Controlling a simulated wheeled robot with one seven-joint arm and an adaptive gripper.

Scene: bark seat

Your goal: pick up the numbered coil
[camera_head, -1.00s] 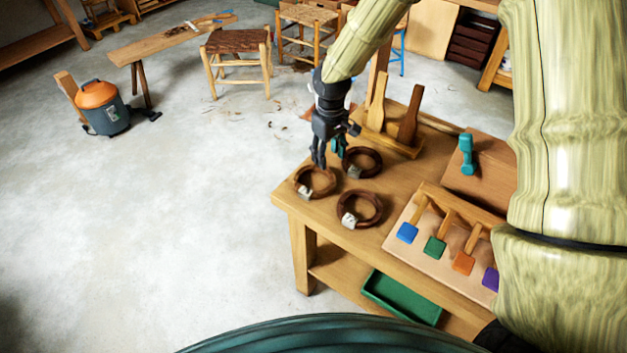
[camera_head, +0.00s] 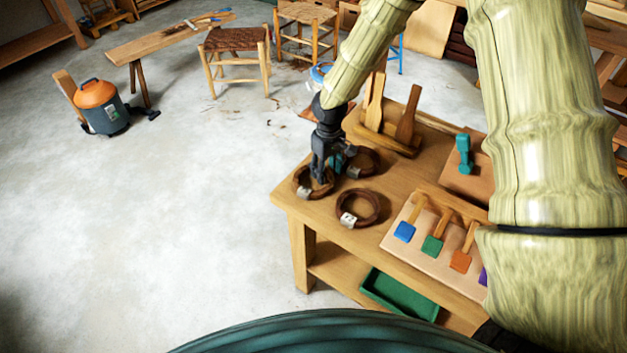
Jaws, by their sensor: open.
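Three dark brown coils with pale tags lie on the wooden table (camera_head: 290,200). The left coil (camera_head: 300,186) is at the table's left corner, its tag at its front edge. The front coil (camera_head: 358,208) lies to its right and nearer me. The back coil (camera_head: 368,163) is partly hidden behind my gripper.
A wooden rack with blue, green, orange and purple tabs (camera_head: 432,243) stands at the table's right. A teal tool (camera_head: 464,153) and upright wooden pieces (camera_head: 405,120) stand behind. A green tray (camera_head: 400,295) sits on the lower shelf.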

